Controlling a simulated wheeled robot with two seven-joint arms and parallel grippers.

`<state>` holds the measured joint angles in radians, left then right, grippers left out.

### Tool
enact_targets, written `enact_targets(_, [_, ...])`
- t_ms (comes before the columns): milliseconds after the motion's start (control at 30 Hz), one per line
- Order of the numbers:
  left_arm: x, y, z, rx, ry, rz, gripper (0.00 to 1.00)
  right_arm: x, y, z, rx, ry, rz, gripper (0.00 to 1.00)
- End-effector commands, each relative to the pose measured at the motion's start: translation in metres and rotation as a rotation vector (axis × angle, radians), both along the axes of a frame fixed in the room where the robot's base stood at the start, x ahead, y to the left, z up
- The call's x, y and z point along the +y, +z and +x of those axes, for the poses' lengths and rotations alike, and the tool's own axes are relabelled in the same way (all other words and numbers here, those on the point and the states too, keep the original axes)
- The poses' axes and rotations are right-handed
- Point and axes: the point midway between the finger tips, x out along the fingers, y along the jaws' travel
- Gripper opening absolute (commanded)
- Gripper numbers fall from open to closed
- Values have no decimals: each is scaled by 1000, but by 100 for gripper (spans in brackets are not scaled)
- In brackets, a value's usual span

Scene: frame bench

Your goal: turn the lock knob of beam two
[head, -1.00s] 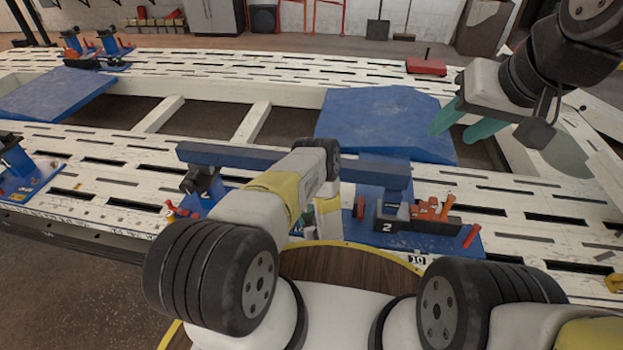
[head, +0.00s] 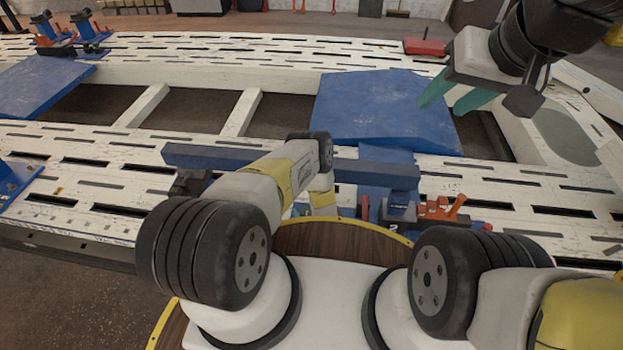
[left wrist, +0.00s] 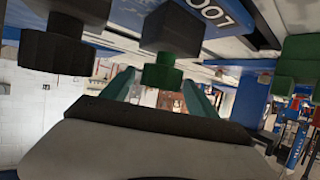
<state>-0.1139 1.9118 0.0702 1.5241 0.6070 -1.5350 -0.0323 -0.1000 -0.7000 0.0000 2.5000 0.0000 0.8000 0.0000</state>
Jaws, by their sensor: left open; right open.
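A blue beam (head: 375,173) lies across the near white rail in the head view, partly hidden by my left arm. Its right end rests by a blue stand with a dark block and orange-red clamp parts (head: 436,208). In the left wrist view a dark green knob-like part (left wrist: 166,72) stands between the teal fingers of my open left gripper (left wrist: 160,88); I cannot tell whether they touch it. A dark blue plate with partly cut-off lettering (left wrist: 212,18) is above it. In the head view my left fingers are hidden. My right gripper (head: 450,100) is open and empty at upper right.
A black knob-like part (left wrist: 58,45) and a green one (left wrist: 298,68) flank the middle one in the left wrist view. A blue sloped panel (head: 385,108) lies beyond the beam. A red block (head: 424,46) sits on the far rail (head: 300,52).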

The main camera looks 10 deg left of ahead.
Motion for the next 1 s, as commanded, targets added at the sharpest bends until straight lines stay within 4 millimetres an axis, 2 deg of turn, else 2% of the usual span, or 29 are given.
enact_targets(133, [0,0,0,0,0,0,67,0,0,0,0,0,0,45])
enact_targets(433, [0,0,0,0,0,0,8,0,0,0,0,0,0,45])
enact_targets(733, [0,0,0,1,-36,1,6,0,0,0,0,0,0,45])
enact_targets(1000, [0,0,0,2,-196,2,6,0,0,0,0,0,0,45])
